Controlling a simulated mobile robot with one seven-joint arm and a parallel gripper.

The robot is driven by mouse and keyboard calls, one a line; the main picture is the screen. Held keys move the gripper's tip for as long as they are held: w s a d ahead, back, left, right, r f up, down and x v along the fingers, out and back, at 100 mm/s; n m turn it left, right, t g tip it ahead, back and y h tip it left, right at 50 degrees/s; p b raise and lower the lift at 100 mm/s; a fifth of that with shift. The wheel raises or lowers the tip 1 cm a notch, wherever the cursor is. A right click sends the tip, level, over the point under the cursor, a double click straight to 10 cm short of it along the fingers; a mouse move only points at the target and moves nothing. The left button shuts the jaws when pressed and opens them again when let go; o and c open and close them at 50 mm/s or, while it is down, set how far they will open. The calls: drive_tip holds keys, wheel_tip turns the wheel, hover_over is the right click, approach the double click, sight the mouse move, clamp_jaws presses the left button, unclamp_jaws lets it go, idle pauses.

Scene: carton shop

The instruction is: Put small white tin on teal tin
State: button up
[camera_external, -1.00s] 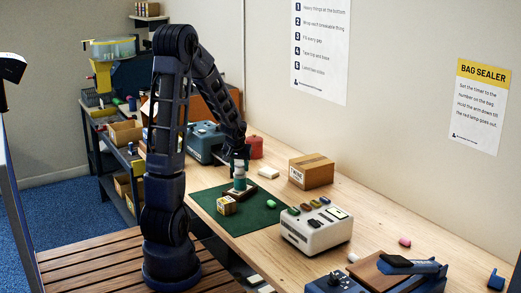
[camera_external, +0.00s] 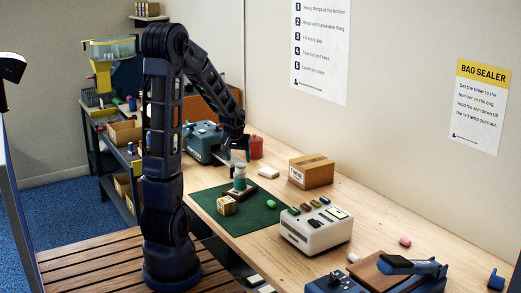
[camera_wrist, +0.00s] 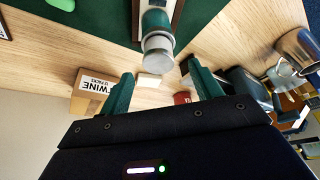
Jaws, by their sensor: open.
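The small white tin (camera_external: 239,171) sits upright on top of the teal tin (camera_external: 239,185), which stands on a brown board on the green mat (camera_external: 270,214). In the wrist view the white tin (camera_wrist: 158,55) shows its pale round top, with the teal tin (camera_wrist: 155,20) right behind it. My gripper (camera_external: 236,154) is above the stack and apart from it. In the wrist view its green fingers (camera_wrist: 162,88) are spread with nothing between them.
A small yellow carton (camera_external: 226,205) and a light green item (camera_external: 271,204) are on the mat. A TWINE carton (camera_external: 311,171), a red tin (camera_external: 256,148), a blue machine (camera_external: 203,142) and a white device (camera_external: 316,231) stand around it.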

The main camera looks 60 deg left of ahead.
drive_tip(key=v, duration=0.7)
drive_tip(key=s+d+r+m+h, duration=0.1)
drive_tip(key=s+d+r+m, duration=0.15)
drive_tip(key=d, duration=0.55)
drive_tip(key=s+d+r+m, duration=0.2)
drive_tip(key=s+d+r, duration=0.15)
drive_tip(key=d, duration=0.45)
drive_tip(key=s+d+r+m+h, duration=0.1)
drive_tip(key=s+d+m, duration=0.1)
drive_tip(key=s+d, duration=0.3)
drive_tip(key=s+d+r+m+t+h, duration=0.1)
drive_tip(key=s+d+r+m, duration=0.1)
drive_tip(key=s+d, duration=0.4)
drive_tip(key=shift+s+d, duration=0.2)
drive_tip(key=shift+s, duration=0.05)
